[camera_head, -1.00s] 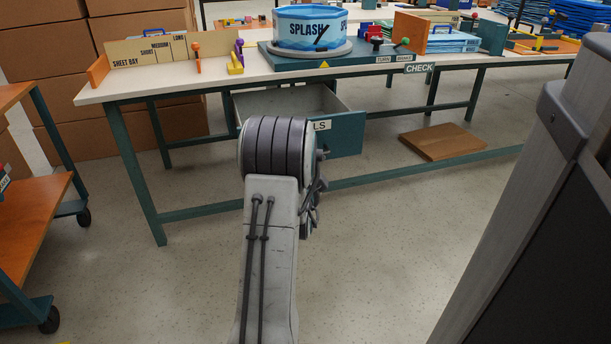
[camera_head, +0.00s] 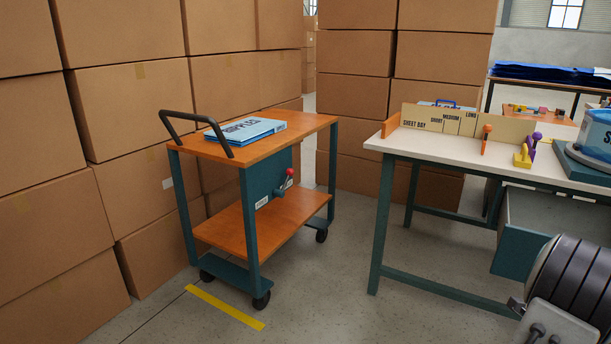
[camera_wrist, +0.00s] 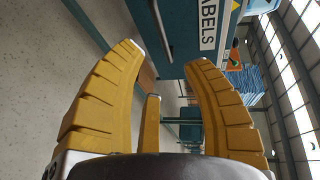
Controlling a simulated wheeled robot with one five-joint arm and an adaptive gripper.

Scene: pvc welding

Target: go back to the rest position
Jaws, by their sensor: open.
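My gripper (camera_wrist: 168,62) shows in the wrist view with its yellow fingers spread wide and nothing between them. A teal drawer front marked "LABELS" (camera_wrist: 190,35) lies beyond the fingertips, apart from them. In the head view the fingers are hidden, and only part of my arm shows at the lower right. The open drawer (camera_head: 545,225) hangs under the white-topped workbench (camera_head: 425,146), close to my arm.
An orange cart (camera_head: 300,126) with a black handle carries a flat blue pack (camera_head: 246,130). Stacked cardboard boxes (camera_head: 125,100) wall the left and back. A yellow floor strip (camera_head: 225,307) lies by the cart. Bare floor lies between cart and bench.

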